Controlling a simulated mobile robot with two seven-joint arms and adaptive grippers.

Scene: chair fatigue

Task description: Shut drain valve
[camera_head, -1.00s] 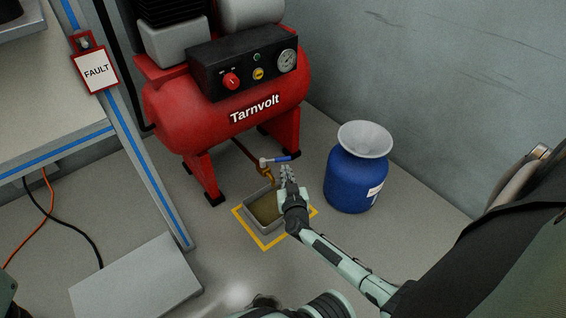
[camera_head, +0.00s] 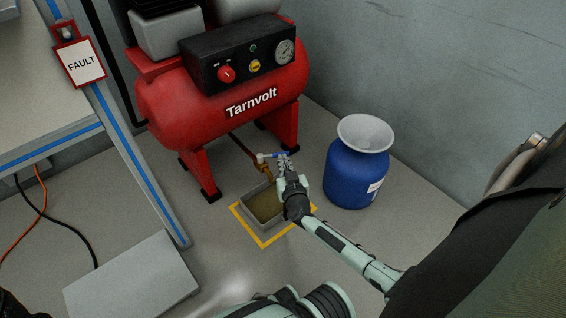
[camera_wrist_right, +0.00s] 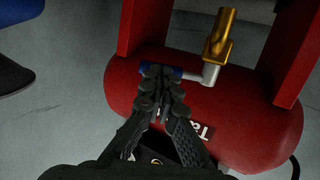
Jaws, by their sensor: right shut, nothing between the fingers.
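The drain valve hangs under the red compressor tank. It has a brass body (camera_head: 265,170) and a blue lever handle (camera_head: 272,155) that sticks out sideways to the right. My right gripper (camera_head: 284,158) is shut, and its fingertips overlap the free end of the handle. In the right wrist view the brass outlet (camera_wrist_right: 219,35) and the blue handle (camera_wrist_right: 150,69) show against the tank. There the closed fingertips (camera_wrist_right: 160,75) cover part of the handle; I cannot tell whether they touch it. My left gripper is not in view.
A drip tray (camera_head: 262,222) with murky liquid sits below the valve inside a yellow floor marking. A blue drum (camera_head: 353,180) with a white funnel (camera_head: 366,136) stands to the right. The compressor (camera_head: 200,95) and bench leg (camera_head: 140,165) bound the left.

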